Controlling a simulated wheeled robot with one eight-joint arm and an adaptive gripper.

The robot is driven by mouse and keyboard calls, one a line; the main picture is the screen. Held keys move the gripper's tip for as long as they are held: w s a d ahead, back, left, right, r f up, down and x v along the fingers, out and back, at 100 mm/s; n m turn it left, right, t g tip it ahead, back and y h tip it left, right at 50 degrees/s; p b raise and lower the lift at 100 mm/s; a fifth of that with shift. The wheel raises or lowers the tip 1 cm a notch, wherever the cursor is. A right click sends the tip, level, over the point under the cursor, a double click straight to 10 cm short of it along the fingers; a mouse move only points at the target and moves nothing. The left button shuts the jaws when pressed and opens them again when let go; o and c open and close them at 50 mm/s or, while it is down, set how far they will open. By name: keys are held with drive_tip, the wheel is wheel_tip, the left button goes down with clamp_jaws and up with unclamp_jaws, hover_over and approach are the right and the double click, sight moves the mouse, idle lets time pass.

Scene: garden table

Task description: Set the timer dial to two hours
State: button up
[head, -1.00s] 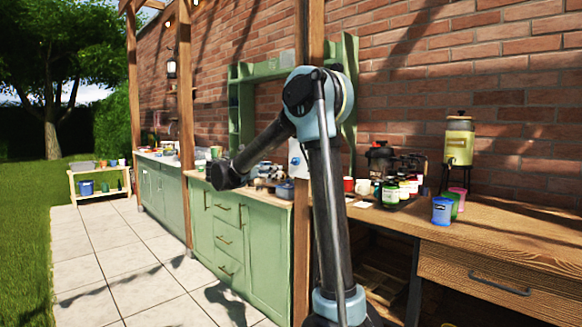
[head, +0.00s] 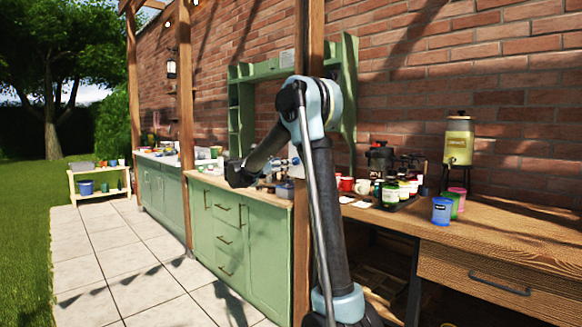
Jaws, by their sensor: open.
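A small white box with a blue part (head: 296,161), which looks like the timer, is fixed on the wooden post (head: 301,240). My arm hides part of it, and I cannot read the dial's setting. My arm reaches up and bends down to the left. My gripper (head: 279,166) shows small and dark beyond the bend, pointing right towards the timer. It is open, but its fingertips are hard to make out against the clutter. I cannot tell whether it touches the dial.
A green cabinet (head: 240,235) with a cluttered top stands behind my arm. Cups and jars stand on the wooden bench (head: 500,240) at right, with a drink dispenser (head: 458,148) farther back. A low shelf (head: 100,182) stands at far left. The paved floor (head: 120,270) is clear.

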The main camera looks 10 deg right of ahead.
drive_tip(key=x, duration=0.6)
drive_tip(key=shift+w+d, duration=0.2)
drive_tip(key=shift+d, duration=0.05)
drive_tip(key=c, duration=1.1)
